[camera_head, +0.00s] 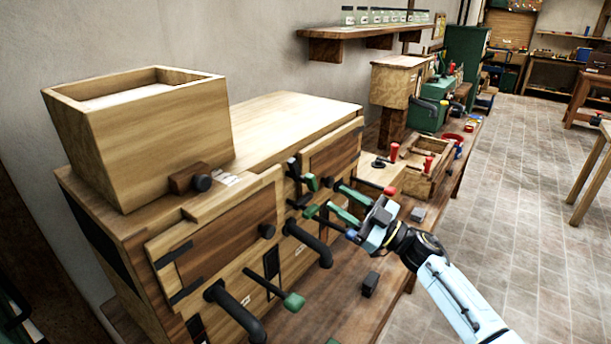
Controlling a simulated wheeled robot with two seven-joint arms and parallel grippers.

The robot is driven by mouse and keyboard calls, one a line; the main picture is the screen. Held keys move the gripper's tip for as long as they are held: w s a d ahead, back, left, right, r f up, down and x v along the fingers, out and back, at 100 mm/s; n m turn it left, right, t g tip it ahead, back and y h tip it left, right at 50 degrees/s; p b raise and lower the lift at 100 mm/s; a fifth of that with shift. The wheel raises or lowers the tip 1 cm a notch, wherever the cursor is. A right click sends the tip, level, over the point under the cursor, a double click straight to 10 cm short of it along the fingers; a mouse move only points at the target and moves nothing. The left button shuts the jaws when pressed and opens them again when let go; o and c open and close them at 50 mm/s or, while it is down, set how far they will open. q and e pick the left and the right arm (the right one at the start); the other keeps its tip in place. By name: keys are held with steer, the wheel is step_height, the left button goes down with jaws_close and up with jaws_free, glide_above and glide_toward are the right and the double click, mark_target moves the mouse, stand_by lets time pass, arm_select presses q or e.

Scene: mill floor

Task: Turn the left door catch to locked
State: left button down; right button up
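The wooden mill cabinet (215,215) stands on the bench. Its left door (232,245) has a dark panel and a round black knob (267,231), and it looks shut. I cannot tell for sure which fitting is the left door catch. My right gripper (352,224) is in front of the cabinet, right of the left door, among green-ended levers. The levers overlap its fingertips, so its opening and any contact are unclear. My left gripper is out of view.
A wooden hopper (150,135) sits on the cabinet. Black pipes (308,243) and a lower green-ended lever (292,301) stick out in front. A small dark block (370,284) lies on the bench. A wooden tray (425,170) stands behind my gripper.

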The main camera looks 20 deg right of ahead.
mark_target(315, 184)
steer(key=p+x, duration=0.1)
steer(key=x, duration=0.9)
steer(key=shift+w+a, duration=0.1)
steer(key=shift+a, duration=0.05)
jaws_close()
